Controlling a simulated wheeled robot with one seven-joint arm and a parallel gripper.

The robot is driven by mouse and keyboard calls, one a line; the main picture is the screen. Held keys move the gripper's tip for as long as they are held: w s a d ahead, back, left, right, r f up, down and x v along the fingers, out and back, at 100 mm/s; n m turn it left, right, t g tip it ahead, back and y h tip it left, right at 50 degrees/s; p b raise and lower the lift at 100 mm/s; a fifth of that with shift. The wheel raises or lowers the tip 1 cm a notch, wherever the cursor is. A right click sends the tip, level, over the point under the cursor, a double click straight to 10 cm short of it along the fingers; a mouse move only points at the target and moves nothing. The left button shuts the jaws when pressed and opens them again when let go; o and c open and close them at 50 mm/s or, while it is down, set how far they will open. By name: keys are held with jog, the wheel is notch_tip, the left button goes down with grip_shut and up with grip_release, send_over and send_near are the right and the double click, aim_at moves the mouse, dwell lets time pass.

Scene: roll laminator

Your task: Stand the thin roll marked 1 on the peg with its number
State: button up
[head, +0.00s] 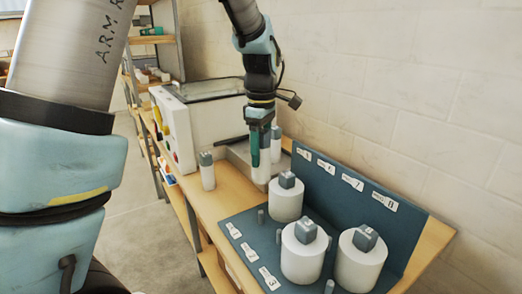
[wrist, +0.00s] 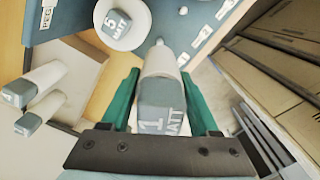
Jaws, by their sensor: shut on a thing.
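The thin white roll marked 1 (wrist: 156,66) has a grey cap reading "1 MATT" and sits between my two green fingers in the wrist view. In the head view the same roll (head: 264,170) hangs roughly upright from my gripper (head: 265,150), which is shut on it. The roll is over the bench's far side, just beyond the blue peg board (head: 240,214). The label 1 (head: 233,230) is at the board's near left corner. A short grey peg (head: 261,215) stands closest to that label. I cannot clearly see the roll's lower end against the board.
Thick white rolls (head: 303,258) stand on the board beside bare pegs; one is marked 5 (wrist: 118,28). Another thin roll (head: 207,174) stands left on the bench, near the laminator (head: 180,130). The wrist view shows two thin rolls (wrist: 38,82) at left. A labelled back panel (head: 330,185) rises behind.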

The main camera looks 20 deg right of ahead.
jog(key=shift+f+b, duration=4.1)
jog(key=shift+f, duration=1.05)
jog(key=shift+f+b, duration=0.35)
jog(key=shift+f, duration=0.55)
jog(key=shift+f, duration=0.3)
jog(key=shift+f+b, duration=0.4)
jog(key=shift+f, duration=0.9)
jog(key=o, duration=1.5)
notch_tip(320, 180, up, 8)
jog(key=p, duration=0.7)
